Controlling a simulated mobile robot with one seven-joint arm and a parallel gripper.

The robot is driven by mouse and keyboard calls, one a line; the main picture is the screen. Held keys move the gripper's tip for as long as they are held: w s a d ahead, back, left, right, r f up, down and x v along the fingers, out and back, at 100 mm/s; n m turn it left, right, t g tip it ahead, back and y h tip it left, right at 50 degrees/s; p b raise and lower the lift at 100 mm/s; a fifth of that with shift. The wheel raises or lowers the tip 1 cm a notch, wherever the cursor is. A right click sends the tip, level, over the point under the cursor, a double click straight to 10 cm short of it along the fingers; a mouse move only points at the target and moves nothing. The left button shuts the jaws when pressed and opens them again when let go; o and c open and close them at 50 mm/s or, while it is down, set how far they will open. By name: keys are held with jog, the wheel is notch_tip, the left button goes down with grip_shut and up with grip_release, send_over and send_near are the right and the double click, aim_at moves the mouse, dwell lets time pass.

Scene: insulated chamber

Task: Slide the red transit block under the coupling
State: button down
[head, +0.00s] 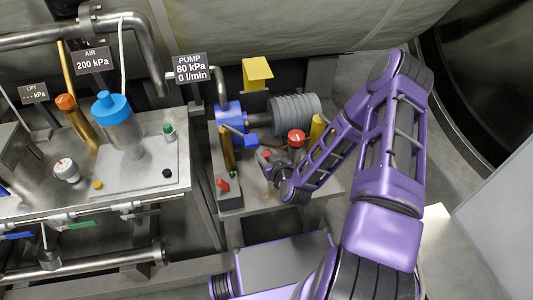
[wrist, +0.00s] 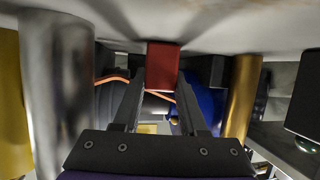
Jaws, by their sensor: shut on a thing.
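The red transit block (wrist: 162,66) is between the fingertips of my gripper (wrist: 161,88) in the wrist view, and the gripper is shut on it. The block's end lies close to a pale surface; I cannot tell whether they touch. In the head view my gripper (head: 272,164) is low over the pump bench, in front of the coupling (head: 260,118). The coupling sits between the blue pump (head: 230,116) and the grey ribbed motor (head: 295,114). My wrist and the bench fittings mostly hide the block in the head view.
A brass post (head: 227,148) stands left of my gripper. A red round knob (head: 296,138) and a yellow post (head: 317,127) stand close on the right. The bench front right is clear.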

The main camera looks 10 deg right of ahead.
jog(key=shift+c, duration=1.8)
grip_release()
jog(key=shift+f, duration=0.1)
jog(key=p+v, duration=0.6)
jog(key=v, duration=1.1)
jog(key=shift+s, duration=0.2)
jog(key=shift+d, duration=0.1)
